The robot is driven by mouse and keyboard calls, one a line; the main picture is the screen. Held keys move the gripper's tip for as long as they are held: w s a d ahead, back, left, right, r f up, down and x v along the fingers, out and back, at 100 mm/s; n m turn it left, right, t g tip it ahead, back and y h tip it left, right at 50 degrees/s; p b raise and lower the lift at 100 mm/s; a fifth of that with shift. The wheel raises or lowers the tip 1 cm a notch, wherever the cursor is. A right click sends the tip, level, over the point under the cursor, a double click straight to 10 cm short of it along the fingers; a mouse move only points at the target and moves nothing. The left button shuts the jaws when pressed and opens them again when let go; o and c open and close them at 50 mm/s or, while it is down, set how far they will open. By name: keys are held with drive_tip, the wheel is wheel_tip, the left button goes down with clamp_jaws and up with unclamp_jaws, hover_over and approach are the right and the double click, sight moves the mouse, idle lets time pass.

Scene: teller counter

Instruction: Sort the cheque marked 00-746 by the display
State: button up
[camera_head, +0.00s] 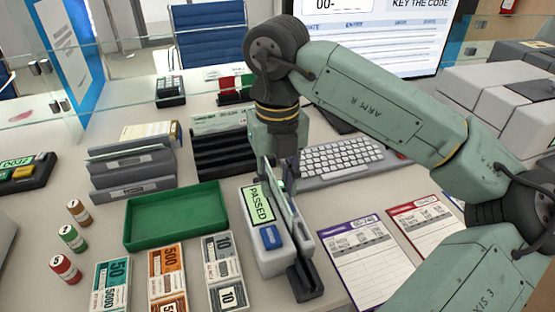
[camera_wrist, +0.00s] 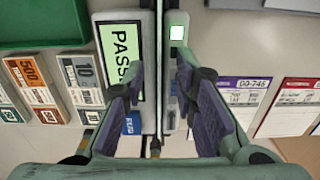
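The reader (camera_head: 262,235) stands mid-counter, its green screen reading PASSED; it also shows in the wrist view (camera_wrist: 122,45). My gripper (camera_head: 279,168) is over its slot. In the wrist view its fingers (camera_wrist: 160,95) are apart, one on each side of the slot. A thin edge runs along the slot between them; I cannot tell whether it is a cheque. No number on a cheque is legible. A purple-headed sheet (camera_head: 362,255) marked 00-746 lies right of the reader, also in the wrist view (camera_wrist: 242,92). The display (camera_head: 375,40) reads "00-" and "KEY THE CODE".
A red-headed sheet (camera_head: 430,228) lies beside the purple one. The keyboard (camera_head: 340,160) is behind the reader. A green tray (camera_head: 175,215), a grey rack (camera_head: 130,170) and a black rack (camera_head: 222,155) are to the left. Note stacks (camera_head: 168,272) and small rolls (camera_head: 66,268) lie in front.

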drive_tip(key=shift+f, duration=0.45)
clamp_jaws()
idle(0.6)
wheel_tip(320, 180, up, 12)
drive_tip(key=p, duration=0.7)
drive_tip(key=shift+f, duration=0.2)
idle(1.0)
drive_tip(key=shift+s, duration=0.1)
idle(0.6)
